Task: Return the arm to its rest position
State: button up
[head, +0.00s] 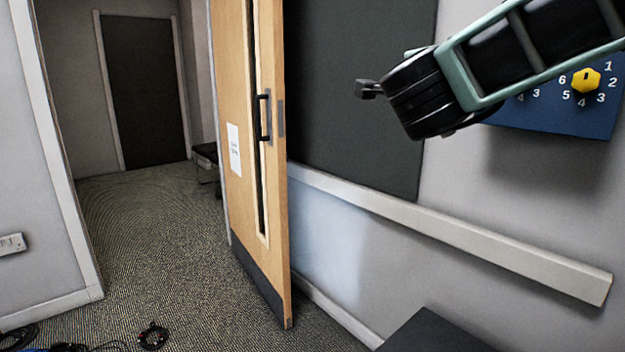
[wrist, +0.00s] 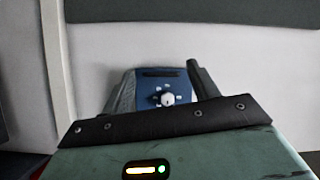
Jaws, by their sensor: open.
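My gripper (wrist: 160,78) is open in the wrist view, with its two dark fingers spread apart and nothing held between them. Between the fingers shows a blue panel with a pale round knob (wrist: 167,98) and white marks around it. I cannot tell how far it lies from the fingertips. In the head view my arm (head: 430,95) comes in from the upper right and is raised in front of the wall. Its fingers cannot be made out clearly there.
A blue dial panel (head: 560,118) with a yellow knob (head: 586,80) is on the wall, partly behind my arm. A wooden door (head: 250,150) stands open at the centre. Black cables (head: 153,337) lie on the carpet at lower left. A dark box top (head: 435,335) is at the bottom.

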jog(key=s+a+f+n+g+y, duration=0.1)
jog(key=s+a+f+n+y, duration=0.1)
jog(key=a+f+n+y, duration=0.4)
jog(key=s+a+f+n+g+y, duration=0.1)
jog(key=s+a+f+n+y, duration=0.3)
jog(key=a+n, duration=0.35)
jog(key=s+a+f+n+g+y, duration=0.3)
jog(key=s+f+n+g, duration=0.5)
jog(key=s+f, duration=0.35)
jog(key=s+d+f+n+g+h, duration=0.2)
jog(key=s+d+f+n+g, duration=0.1)
jog(key=s+d+f, duration=0.3)
jog(key=s+d+f+n+g+h, duration=0.3)
jog(key=s+f, duration=0.1)
jog(key=s, duration=0.5)
notch_tip(320, 180, up, 16)
jog(key=p, duration=1.5)
jog(key=shift+w+d+f, duration=0.15)
jog(key=shift+d+f, duration=0.05)
jog(key=shift+d, duration=0.15)
